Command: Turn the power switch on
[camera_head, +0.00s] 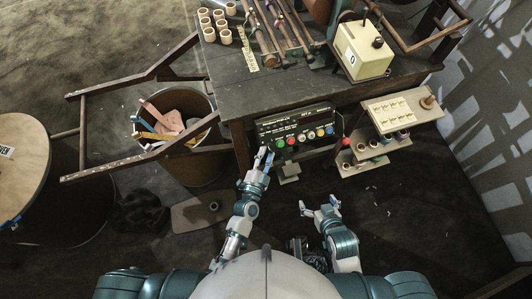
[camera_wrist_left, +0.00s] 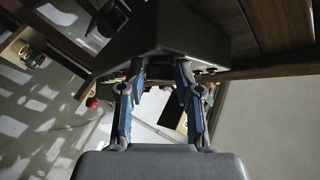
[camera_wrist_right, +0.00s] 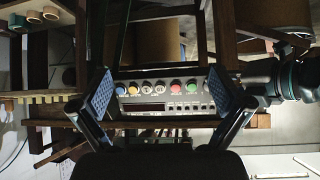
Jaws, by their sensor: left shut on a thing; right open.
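The dark control box (camera_head: 295,125) hangs at the table's front edge, with a row of coloured buttons and knobs on its face. It also shows in the right wrist view (camera_wrist_right: 165,88), framed between the open right fingers. My left gripper (camera_head: 264,157) is at the box's lower left end, near the green button (camera_head: 280,144). In the left wrist view the left gripper (camera_wrist_left: 157,75) is shut on a part at the box (camera_wrist_left: 175,35); the held part is mostly hidden. I cannot clearly make out the power switch. My right gripper (camera_head: 318,203) is open and empty, in front of the box and apart from it.
The wooden table (camera_head: 235,85) carries rods, rolls and a cream box (camera_head: 361,52). A shelf stand (camera_head: 402,108) is right of the control box. A bin (camera_head: 190,165) with scraps and a wooden frame stand at left. Floor in front is mostly clear.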

